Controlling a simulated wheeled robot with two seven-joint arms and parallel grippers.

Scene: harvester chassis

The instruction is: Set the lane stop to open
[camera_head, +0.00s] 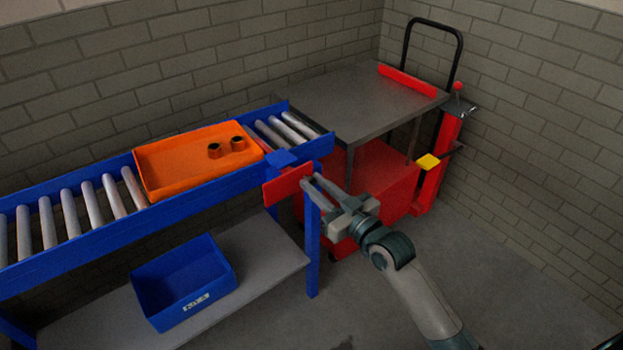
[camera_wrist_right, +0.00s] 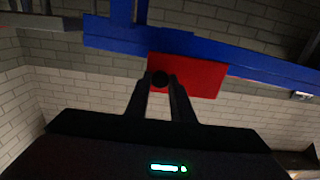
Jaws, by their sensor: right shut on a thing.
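The lane stop shows as a flat red plate (camera_head: 286,186) on the front side of the blue roller conveyor (camera_head: 90,240), below a small blue block near its right end. My right gripper (camera_head: 311,183) reaches in from the lower right to the plate's right end. My left gripper is not in view.
An orange tray (camera_head: 170,180) holding two dark cylinders sits on the rollers. A blue bin (camera_head: 165,305) stands on the lower shelf. A lift cart with a grey top (camera_head: 350,100), red base and black handle adjoins the conveyor's right end. The floor at right is clear.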

